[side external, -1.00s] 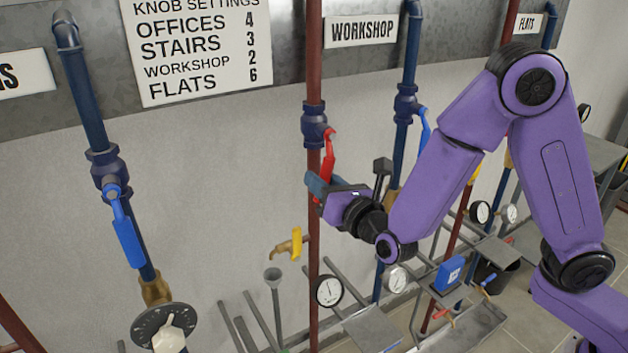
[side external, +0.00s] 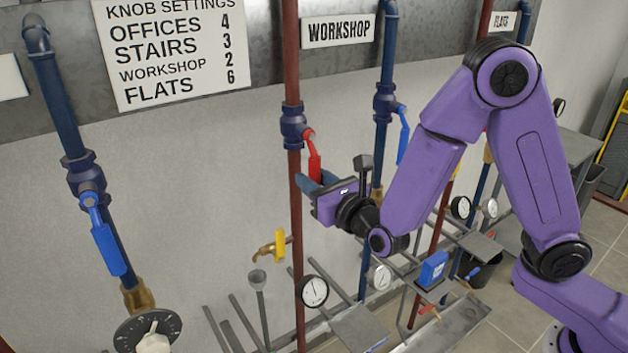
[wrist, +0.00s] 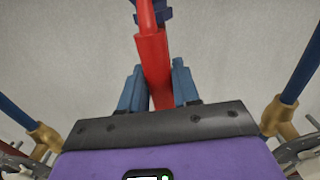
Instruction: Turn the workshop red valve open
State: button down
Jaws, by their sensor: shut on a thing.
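The workshop red valve has a dark blue body (side external: 293,125) on a dark red pipe, left of the WORKSHOP sign (side external: 338,31). Its red handle (side external: 314,157) hangs down, its lower end leaning slightly right in the side view. In the wrist view the handle (wrist: 153,62) comes down between the two blue fingers. My gripper (side external: 316,183) is shut on the lower part of the handle; it also shows in the wrist view (wrist: 159,85). The handle's lowest end is partly hidden by the gripper.
A blue-handled valve (side external: 402,135) stands on the blue pipe to the right, near my arm. Another blue handle (side external: 108,248) is at the left. A yellow-handled tap (side external: 279,246) and round gauge (side external: 314,291) sit below. The wall between the left pipes is clear.

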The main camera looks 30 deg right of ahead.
jog(key=c, duration=0.9)
grip_release()
jog(key=shift+d, duration=0.15)
jog(key=s, duration=1.7)
jog(key=shift+s, duration=0.25)
jog(key=s+d+f+m+g+h, duration=0.2)
jog(key=d+m+g+h, duration=0.3)
jog(key=d, duration=0.3)
jog(key=s+d+f+m+g+h, duration=0.1)
jog(key=s+d+m+g+h, duration=0.1)
jog(key=d+m+g, duration=0.35)
jog(key=s+f+m+g+y, duration=0.1)
jog(key=s+m+g+y, duration=0.6)
jog(key=s+m, duration=0.5)
jog(key=shift+m, duration=0.55)
